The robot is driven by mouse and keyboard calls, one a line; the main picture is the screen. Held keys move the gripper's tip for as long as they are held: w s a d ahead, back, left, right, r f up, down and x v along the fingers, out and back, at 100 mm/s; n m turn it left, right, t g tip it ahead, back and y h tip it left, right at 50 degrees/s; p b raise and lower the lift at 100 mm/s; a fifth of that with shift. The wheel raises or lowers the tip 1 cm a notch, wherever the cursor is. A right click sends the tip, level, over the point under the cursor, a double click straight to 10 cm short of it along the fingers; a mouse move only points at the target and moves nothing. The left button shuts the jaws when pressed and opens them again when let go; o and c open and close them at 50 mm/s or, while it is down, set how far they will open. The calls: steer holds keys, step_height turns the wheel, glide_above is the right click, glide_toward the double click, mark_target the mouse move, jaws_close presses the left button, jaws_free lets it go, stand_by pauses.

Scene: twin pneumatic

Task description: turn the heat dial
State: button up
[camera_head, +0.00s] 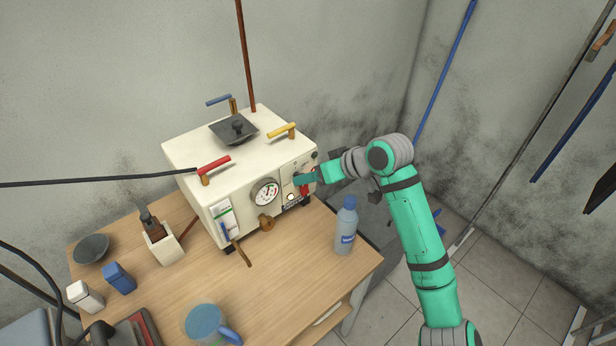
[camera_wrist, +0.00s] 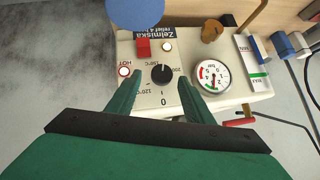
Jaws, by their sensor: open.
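The heat dial (camera_wrist: 161,75) is a round black knob on the white front panel of the cream machine (camera_head: 205,140), with temperature marks and a 0 around it. In the wrist view the panel appears upside down. My gripper (camera_wrist: 162,80) is open, with one green finger on each side of the dial; I cannot tell whether they touch it. In the head view my gripper (camera_head: 305,178) is at the right end of the machine's front and hides the dial.
Beside the dial are a pressure gauge (camera_wrist: 209,75), a red switch (camera_wrist: 143,48) and a lit HOT lamp (camera_wrist: 124,71). A blue-capped bottle (camera_head: 346,228) stands on the wooden table (camera_head: 285,290) near the arm. A blue mug (camera_head: 206,324) stands at the table's front.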

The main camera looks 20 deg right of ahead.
steer(key=shift+x, duration=1.15)
steer(key=shift+a+r, duration=0.1)
steer(key=shift+a, duration=0.05)
steer(key=c, duration=1)
